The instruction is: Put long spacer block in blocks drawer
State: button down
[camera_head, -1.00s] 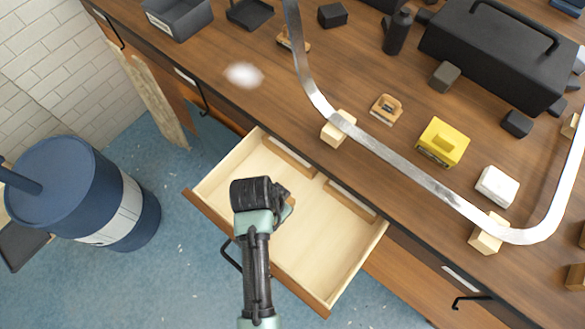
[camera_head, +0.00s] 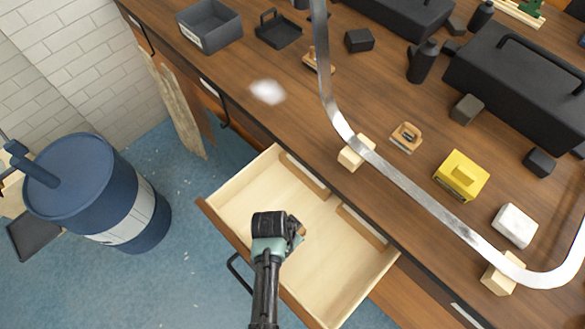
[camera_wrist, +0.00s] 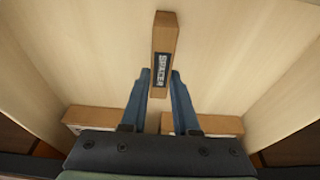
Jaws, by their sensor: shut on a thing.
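The long spacer block (camera_wrist: 164,45) is a brown wooden bar with a dark label reading like "SPACER" in the wrist view. My gripper (camera_wrist: 160,76) is shut on it, one finger on each side. In the head view my gripper (camera_head: 277,226) is over the open blocks drawer (camera_head: 325,265), and only a small bit of the block (camera_head: 299,236) shows beside it. The wrist view shows the pale drawer floor (camera_wrist: 90,45) behind the block. I cannot tell whether the block touches the floor.
Two brown wooden blocks, one (camera_head: 308,174) left and one (camera_head: 362,226) right, lie along the drawer's inner side. A curved metal strip on wooden blocks (camera_head: 357,152) lies on the bench above. A blue barrel (camera_head: 100,190) stands at left. Much of the drawer floor is bare.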

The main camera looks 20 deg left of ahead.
jog(key=c, duration=0.7)
grip_release()
jog(key=shift+f, duration=0.1)
jog(key=shift+o, duration=0.2)
jog(key=p+v, duration=0.1)
jog(key=v, duration=1.1)
